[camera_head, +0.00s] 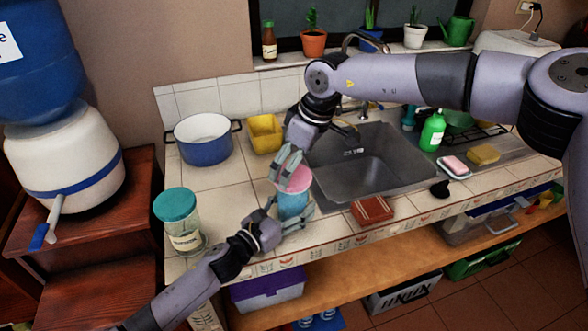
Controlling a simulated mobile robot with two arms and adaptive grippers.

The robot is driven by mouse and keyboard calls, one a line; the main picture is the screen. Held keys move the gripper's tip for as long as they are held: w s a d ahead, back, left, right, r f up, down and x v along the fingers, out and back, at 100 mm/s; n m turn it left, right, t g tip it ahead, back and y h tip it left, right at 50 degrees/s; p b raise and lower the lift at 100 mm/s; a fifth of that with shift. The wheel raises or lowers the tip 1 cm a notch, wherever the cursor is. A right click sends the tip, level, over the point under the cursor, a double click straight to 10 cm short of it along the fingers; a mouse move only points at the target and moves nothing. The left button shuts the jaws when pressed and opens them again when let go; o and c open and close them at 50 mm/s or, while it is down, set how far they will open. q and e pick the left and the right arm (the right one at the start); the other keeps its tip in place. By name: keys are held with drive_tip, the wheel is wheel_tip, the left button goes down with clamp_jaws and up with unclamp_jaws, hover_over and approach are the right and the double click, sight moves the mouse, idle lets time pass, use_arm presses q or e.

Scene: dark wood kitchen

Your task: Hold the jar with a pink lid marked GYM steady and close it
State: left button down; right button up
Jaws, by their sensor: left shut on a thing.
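The jar (291,205) with a blue body stands on the tiled counter left of the sink. Its pink lid (298,183) is at the top of the jar; I cannot tell whether it is seated, and no GYM marking is legible. My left gripper (293,214) comes in from the lower left and is shut on the jar's body, low down. My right gripper (289,172) reaches down from above, with its fingers at the pink lid. The fingers partly hide the lid, and I cannot tell whether they grip it.
A teal-lidded jar (180,219) stands at the left front of the counter. A blue pot (203,139) and a yellow container (265,133) are behind. The sink (358,180) lies right of the jar, and a reddish-brown box (372,210) sits near the counter's front edge.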

wheel_tip(320, 180, up, 2)
drive_tip(key=shift+r, duration=0.1)
drive_tip(key=shift+c, duration=0.2)
